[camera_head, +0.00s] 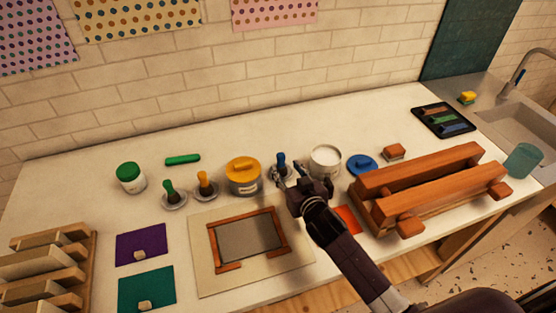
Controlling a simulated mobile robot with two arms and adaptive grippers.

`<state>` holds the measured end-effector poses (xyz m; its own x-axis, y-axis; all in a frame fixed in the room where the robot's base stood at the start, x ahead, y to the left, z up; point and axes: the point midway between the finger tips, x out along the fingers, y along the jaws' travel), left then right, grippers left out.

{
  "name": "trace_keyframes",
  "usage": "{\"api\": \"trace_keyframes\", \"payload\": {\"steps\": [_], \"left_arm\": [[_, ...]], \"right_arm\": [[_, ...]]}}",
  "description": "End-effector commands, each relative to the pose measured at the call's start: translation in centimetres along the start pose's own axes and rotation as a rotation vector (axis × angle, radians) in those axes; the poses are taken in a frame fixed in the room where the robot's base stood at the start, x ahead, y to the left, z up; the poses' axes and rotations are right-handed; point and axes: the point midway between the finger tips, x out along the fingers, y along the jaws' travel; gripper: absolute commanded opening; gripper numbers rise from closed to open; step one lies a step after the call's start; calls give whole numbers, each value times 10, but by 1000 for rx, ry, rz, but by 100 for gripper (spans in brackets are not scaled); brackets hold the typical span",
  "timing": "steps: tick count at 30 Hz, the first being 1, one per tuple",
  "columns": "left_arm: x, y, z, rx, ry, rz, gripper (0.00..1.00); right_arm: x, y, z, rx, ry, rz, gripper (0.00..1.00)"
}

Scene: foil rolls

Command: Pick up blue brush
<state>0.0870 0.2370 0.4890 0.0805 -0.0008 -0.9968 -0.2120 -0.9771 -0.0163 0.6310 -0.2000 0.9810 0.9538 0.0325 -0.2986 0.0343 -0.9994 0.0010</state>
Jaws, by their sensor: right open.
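The blue brush (281,160) stands upright with its handle up at the middle of the counter, between a yellow-lidded tub and a white tub. My right gripper (289,176) is open, with its fingertips right by the brush on its near right side. The gripper partly hides the lower brush and the small dish under it. I cannot tell whether the fingers touch the brush or reach around it. My left gripper is not in view.
A green brush (170,190) and a yellow brush (204,183) stand in dishes to the left. The yellow-lidded tub (244,175), white tub (325,160) and blue lid (361,164) are close by. A framed screen (285,248) lies in front; a wooden rack (420,180) stands right.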

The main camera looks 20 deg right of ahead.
Motion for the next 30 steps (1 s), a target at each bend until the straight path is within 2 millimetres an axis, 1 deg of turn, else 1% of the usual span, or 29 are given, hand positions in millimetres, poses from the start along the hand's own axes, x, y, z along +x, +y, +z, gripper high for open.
{"api": "trace_keyframes", "payload": {"steps": [3,7,11,16,21,25,30], "left_arm": [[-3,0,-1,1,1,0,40],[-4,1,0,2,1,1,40],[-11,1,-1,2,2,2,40],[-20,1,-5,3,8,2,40],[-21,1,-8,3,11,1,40],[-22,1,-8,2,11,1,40],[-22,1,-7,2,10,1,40]], "right_arm": [[10,0,-1,-1,0,0,41],[15,0,-1,0,0,-1,41],[24,0,-4,1,-1,0,41],[43,0,-8,1,0,0,41],[60,0,-6,1,0,0,41],[65,0,-5,1,-1,0,41],[66,0,-4,1,-1,0,41]]}}
